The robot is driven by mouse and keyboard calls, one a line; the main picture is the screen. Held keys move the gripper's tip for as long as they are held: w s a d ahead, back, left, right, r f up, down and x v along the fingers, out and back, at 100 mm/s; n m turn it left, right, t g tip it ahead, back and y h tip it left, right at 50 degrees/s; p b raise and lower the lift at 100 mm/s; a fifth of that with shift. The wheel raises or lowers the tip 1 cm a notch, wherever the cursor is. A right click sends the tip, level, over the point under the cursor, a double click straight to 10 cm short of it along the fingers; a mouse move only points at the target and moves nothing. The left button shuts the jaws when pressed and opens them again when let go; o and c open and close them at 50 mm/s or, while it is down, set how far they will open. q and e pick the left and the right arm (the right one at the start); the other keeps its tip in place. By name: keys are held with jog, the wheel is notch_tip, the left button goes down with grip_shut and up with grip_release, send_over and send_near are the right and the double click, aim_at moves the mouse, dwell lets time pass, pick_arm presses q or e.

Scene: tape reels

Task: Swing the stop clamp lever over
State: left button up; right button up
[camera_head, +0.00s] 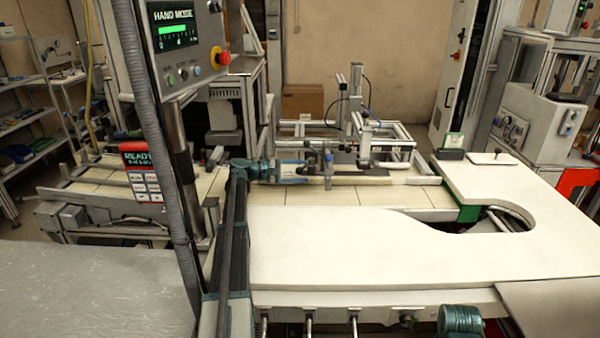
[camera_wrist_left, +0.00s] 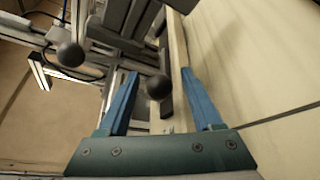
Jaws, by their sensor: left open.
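The stop clamp (camera_head: 328,165) stands on the rail in the middle of the head view, with dark parts and upright posts. In the left wrist view a black ball knob (camera_wrist_left: 159,87), apparently the end of the clamp lever, lies between the blue fingers. A second black ball knob (camera_wrist_left: 70,54) is farther left there, outside the fingers. My left gripper (camera_head: 308,171) reaches in from the left beside the clamp. It also shows in the left wrist view (camera_wrist_left: 160,74), open, with gaps between the fingers and the near knob. The lever's pivot is not clear. My right gripper is out of view.
A white table (camera_head: 330,250) with a curved cutout fills the front. A pale tiled conveyor (camera_head: 305,198) runs behind it. A control panel (camera_head: 180,40) on a post stands at left. A metal frame with an upright cylinder (camera_head: 356,90) rises behind the clamp.

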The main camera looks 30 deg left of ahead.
pick_arm(q)
jog(key=shift+a, duration=0.1)
jog(key=p+v, duration=0.1)
jog(key=v, duration=0.6)
jog(key=shift+s+a+p, duration=0.1)
jog(key=shift+s+p, duration=0.1)
jog(key=shift+p, duration=0.1)
